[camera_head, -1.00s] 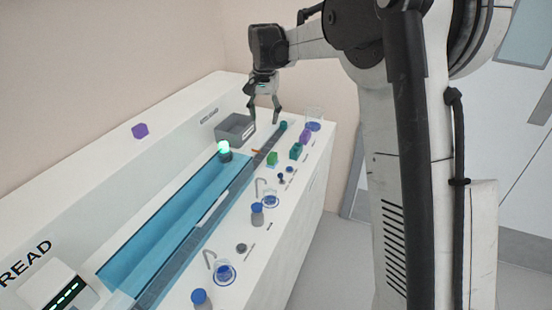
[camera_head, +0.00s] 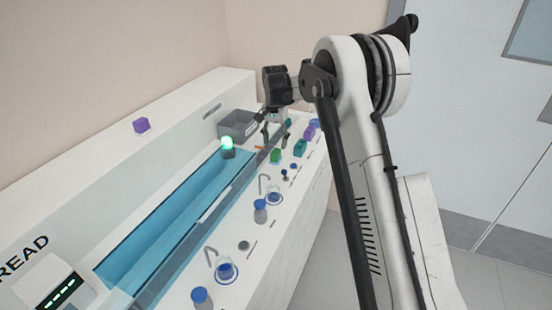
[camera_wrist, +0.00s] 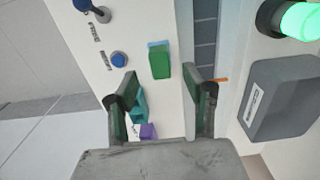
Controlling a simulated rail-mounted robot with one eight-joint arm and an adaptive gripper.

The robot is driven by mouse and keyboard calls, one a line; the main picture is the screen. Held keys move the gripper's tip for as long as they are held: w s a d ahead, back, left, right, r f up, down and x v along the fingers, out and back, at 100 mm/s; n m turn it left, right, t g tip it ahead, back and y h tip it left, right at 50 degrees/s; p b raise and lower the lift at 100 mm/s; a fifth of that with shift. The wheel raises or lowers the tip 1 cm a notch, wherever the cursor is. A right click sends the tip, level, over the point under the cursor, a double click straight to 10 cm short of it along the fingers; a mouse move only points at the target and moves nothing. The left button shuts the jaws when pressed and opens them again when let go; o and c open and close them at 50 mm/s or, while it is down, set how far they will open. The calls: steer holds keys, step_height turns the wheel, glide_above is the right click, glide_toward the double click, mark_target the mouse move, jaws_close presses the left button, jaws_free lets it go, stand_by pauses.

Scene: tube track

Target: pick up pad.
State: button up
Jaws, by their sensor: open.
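No label marks the pad, so I cannot tell which item it is; several small coloured blocks stand on the white counter. A green block (camera_head: 276,156) stands beside the track; in the wrist view (camera_wrist: 160,62) it lies just beyond the fingertips, with a light-blue edge at its far side. A teal block (camera_head: 300,147) and a purple block (camera_head: 310,132) stand to its right; in the wrist view the teal block (camera_wrist: 138,104) and purple block (camera_wrist: 148,131) show between the fingers, partly hidden. My gripper (camera_head: 275,133) is open and empty above the counter; it also shows in the wrist view (camera_wrist: 168,86).
A grey bin (camera_head: 238,124) stands behind the track, near a lit green lamp (camera_head: 228,146). A small orange piece (camera_wrist: 221,80) lies by the right finger.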

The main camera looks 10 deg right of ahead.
mark_target(276, 151)
steer(key=shift+w+d+f+b, duration=0.1)
steer(key=shift+f+b, duration=0.35)
steer(key=shift+f, duration=3)
jaws_close()
steer(key=shift+r, duration=0.1)
step_height(276, 151, up, 10)
steer(key=shift+p, duration=0.6)
